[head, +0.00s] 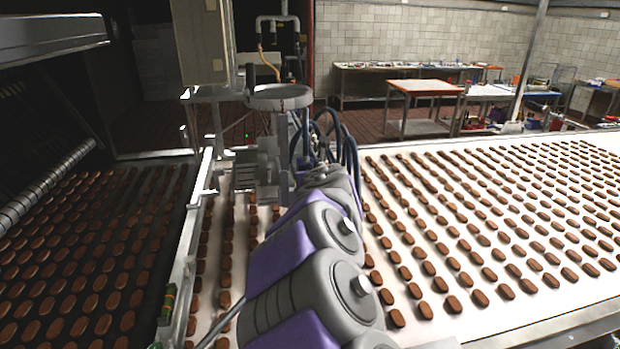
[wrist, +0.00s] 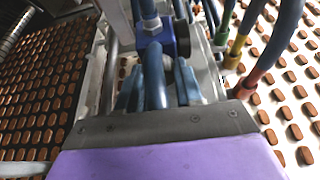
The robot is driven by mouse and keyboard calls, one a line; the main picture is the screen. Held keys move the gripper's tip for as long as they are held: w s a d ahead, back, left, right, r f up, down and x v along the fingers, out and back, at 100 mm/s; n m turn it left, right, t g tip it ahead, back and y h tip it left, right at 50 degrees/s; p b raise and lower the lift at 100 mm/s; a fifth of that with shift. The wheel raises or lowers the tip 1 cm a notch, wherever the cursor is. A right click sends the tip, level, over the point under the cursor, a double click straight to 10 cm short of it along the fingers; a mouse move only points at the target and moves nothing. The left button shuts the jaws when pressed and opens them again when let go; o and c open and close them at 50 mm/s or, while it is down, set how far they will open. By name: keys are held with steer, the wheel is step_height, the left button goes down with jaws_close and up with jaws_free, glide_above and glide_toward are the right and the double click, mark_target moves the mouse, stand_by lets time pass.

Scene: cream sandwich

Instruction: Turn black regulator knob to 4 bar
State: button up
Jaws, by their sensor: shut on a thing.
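My gripper (wrist: 158,88) shows in the wrist view as grey-blue fingers beyond a dark plate and a purple wrist. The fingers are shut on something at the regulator. I take it to be the black knob, but its outline is mostly hidden. A blue block (wrist: 152,44) of the regulator lies just beyond the fingers, with a dark round part (wrist: 183,40) at its right. A thick blue hose passes in front of it. No scale or pressure reading is legible. In the head view my own arm hides the fingertips and knob.
Blue hoses (head: 350,155) rise close beside the arm's end. Hoses with yellow, green and red fittings (wrist: 248,88) are right of the gripper. A grey machine frame (head: 262,165) stands left of the arm. Conveyors with brown biscuits (head: 480,220) lie on both sides.

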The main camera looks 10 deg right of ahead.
steer(key=shift+d+m+y, duration=0.1)
steer(key=shift+m+y, duration=0.3)
steer(key=shift+m, duration=0.1)
steer(key=o, duration=1)
steer(key=shift+o, duration=0.2)
